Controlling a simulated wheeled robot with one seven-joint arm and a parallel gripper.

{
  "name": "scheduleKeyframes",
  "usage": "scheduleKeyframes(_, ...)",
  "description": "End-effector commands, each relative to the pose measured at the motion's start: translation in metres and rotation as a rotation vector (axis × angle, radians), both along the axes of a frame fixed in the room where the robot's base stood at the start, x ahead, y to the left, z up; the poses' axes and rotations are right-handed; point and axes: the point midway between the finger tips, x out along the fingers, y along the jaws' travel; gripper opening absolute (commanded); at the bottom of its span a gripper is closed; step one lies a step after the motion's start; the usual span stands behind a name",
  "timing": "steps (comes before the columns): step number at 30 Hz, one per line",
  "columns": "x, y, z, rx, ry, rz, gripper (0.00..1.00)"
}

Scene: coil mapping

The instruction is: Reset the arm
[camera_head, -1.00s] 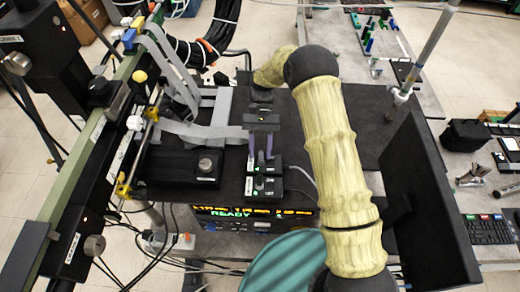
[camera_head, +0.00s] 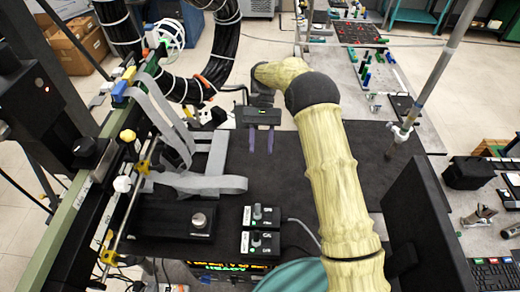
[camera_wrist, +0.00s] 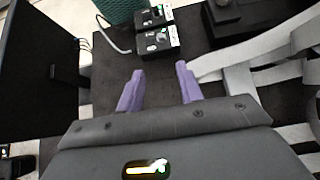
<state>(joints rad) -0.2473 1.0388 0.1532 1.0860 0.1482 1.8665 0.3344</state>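My gripper (camera_head: 261,141) has two purple fingers and is above the dark tabletop (camera_head: 340,160), behind two small black control boxes. In the wrist view its fingers (camera_wrist: 160,88) stand apart with nothing between them, so it is open and empty. My arm, in a pale yellow sleeve, reaches from the lower right to the gripper. The near control box (camera_head: 260,244) and the far control box (camera_head: 262,216) each have a knob on top. They also show at the top of the wrist view, beyond the fingertips.
Grey straps (camera_head: 205,183) and a black block with a silver knob (camera_head: 188,220) lie left of the boxes. A green rail frame (camera_head: 85,195) runs along the left. A black monitor panel (camera_head: 425,220) and a metal pole (camera_head: 440,75) stand right. The tabletop's middle is clear.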

Motion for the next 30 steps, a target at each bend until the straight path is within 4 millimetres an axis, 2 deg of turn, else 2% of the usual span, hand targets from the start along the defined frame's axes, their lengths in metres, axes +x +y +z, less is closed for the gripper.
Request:
scheduleKeyframes(10,-0.002,0.006,0.0,0.001,0.0,0.012,0.36)
scheduleKeyframes(17,-0.003,0.002,-0.003,0.003,-0.023,0.005,0.36)
scheduleKeyframes(23,-0.008,-0.022,-0.021,0.016,-0.154,-0.023,0.36)
scheduleKeyframes(30,-0.026,-0.065,-0.045,0.034,-0.387,-0.05,0.36)
